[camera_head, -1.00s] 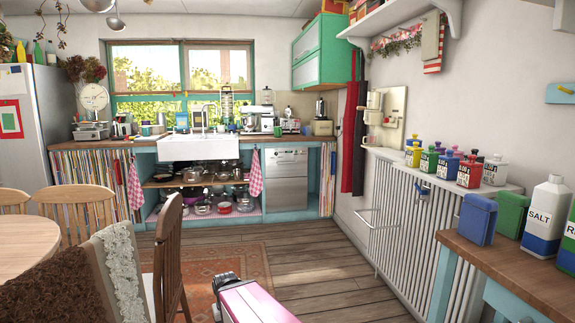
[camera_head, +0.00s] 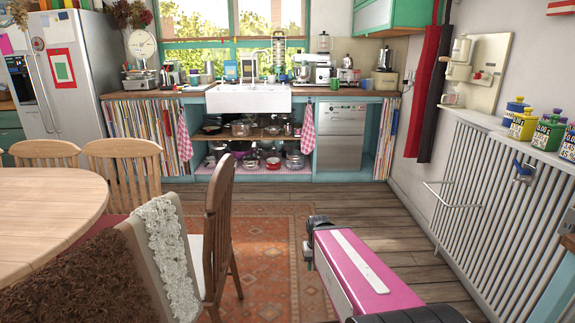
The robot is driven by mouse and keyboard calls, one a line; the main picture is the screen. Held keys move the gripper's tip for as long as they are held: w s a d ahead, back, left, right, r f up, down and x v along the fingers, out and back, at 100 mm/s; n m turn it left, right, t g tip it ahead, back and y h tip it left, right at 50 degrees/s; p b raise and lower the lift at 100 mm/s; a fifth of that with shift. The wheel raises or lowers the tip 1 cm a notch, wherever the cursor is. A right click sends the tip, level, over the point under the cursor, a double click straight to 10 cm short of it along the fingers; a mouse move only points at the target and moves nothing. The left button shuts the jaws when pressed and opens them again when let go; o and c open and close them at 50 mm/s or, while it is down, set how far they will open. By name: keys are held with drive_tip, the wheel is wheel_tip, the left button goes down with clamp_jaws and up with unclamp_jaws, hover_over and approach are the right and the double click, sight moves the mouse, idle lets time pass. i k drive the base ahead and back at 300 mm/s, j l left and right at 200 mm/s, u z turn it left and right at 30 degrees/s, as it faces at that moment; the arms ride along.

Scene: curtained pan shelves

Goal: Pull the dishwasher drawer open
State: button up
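The dishwasher (camera_head: 340,137) is a silver, flat-fronted unit under the wooden counter, to the right of the open pan shelves. Its front looks closed, with a control strip along the top. My pink arm reaches in from the bottom of the picture, with a dark end (camera_head: 318,222) pointing toward the counter. That end is well short of the dishwasher, with open floor between them. The gripper's fingers cannot be made out, so whether it is open or shut does not show.
A wooden chair (camera_head: 218,235) and round table (camera_head: 45,215) stand at left. A white radiator (camera_head: 500,210) with a rail runs along the right wall. A checked towel (camera_head: 307,130) hangs left of the dishwasher. The plank floor (camera_head: 375,210) ahead is clear; a rug (camera_head: 270,240) lies left.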

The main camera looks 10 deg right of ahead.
sight(338, 114)
drive_tip(key=i+z, duration=0.4)
drive_tip(key=i, duration=1.35)
drive_tip(key=i+l, duration=0.1)
drive_tip(key=i, duration=1.65)
drive_tip(key=i+u, duration=0.2)
drive_tip(key=i, duration=0.25)
drive_tip(key=i+l+u, duration=0.1)
drive_tip(key=i+u, duration=0.15)
drive_tip(key=i, duration=0.15)
drive_tip(key=i+l+u, duration=0.2)
drive_tip(key=i, duration=0.25)
